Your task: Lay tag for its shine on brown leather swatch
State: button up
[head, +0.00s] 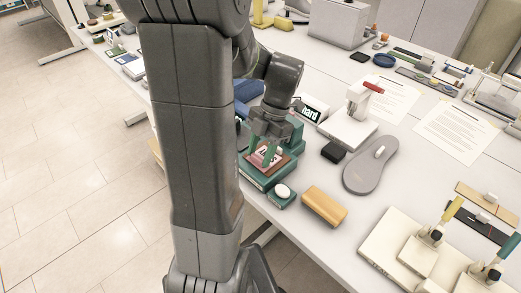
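A brown leather swatch (283,168) lies on a green block (250,175) near the table's front edge. A pinkish tag with dark lettering (265,157) is over the swatch, tilted in the picture; its word is too small to read surely. My gripper (266,153) points down at the tag, with its green-looking fingertips apart on either side of it. I cannot tell whether the fingers grip the tag, or whether the tag rests fully on the swatch. My arm hides part of the table to the left.
A white tag reading "hard" (314,112) stands behind the gripper. A small green block with a white oval piece (282,192), a tan block (324,206), a black block (333,152) and a grey shoe sole (370,168) are close by. A white press (347,128) stands behind.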

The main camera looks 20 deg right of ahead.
jog(key=o, duration=0.4)
jog(key=shift+c, duration=0.2)
jog(key=shift+r, duration=0.1)
jog(key=v, duration=1.3)
jog(key=shift+r, duration=0.3)
jog(key=shift+w+d, duration=0.1)
jog(key=shift+d, duration=0.05)
jog(key=x, duration=1.3)
jog(key=shift+f, duration=0.2)
jog(key=shift+r+p, duration=0.3)
jog(key=shift+p, duration=0.1)
